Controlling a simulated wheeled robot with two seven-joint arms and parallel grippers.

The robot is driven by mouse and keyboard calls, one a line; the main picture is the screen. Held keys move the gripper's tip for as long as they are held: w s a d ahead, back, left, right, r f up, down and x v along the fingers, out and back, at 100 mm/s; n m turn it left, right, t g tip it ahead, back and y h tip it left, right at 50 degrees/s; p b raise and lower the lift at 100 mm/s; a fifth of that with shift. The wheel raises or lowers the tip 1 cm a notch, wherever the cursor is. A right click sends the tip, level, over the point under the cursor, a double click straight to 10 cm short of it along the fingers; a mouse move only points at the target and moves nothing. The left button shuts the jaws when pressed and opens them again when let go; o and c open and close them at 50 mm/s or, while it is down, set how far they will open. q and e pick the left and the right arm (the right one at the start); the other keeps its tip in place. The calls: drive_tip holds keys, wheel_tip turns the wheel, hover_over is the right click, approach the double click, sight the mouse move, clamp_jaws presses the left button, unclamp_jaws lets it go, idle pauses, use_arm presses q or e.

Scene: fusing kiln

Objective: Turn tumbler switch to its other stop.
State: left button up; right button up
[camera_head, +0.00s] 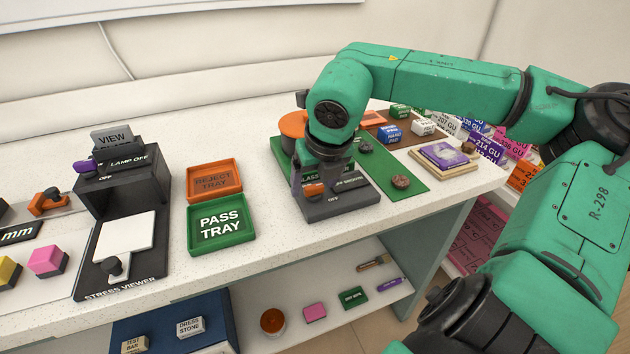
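A dark grey box (352,202) with an "OFF" label stands on the bench right of the green tray. A small orange part (314,190) at the left of its top looks like the switch lever; which way it is turned is hard to make out. My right gripper (318,182) points down over this box, close to the orange part. Its wrist hides much of the box and some of its lettering. I cannot tell whether its fingers are open or touch the lever. My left gripper is out of view.
The stress viewer (122,190), with a purple lever (85,166) and "LAMP OFF" label, stands left. The reject tray (214,180) and pass tray (220,223) lie between it and the grey box. A green mat (400,172) and labelled blocks lie right. The front bench strip is clear.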

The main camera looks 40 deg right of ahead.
drive_tip(key=v, duration=1.4)
drive_tip(key=shift+r, duration=0.3)
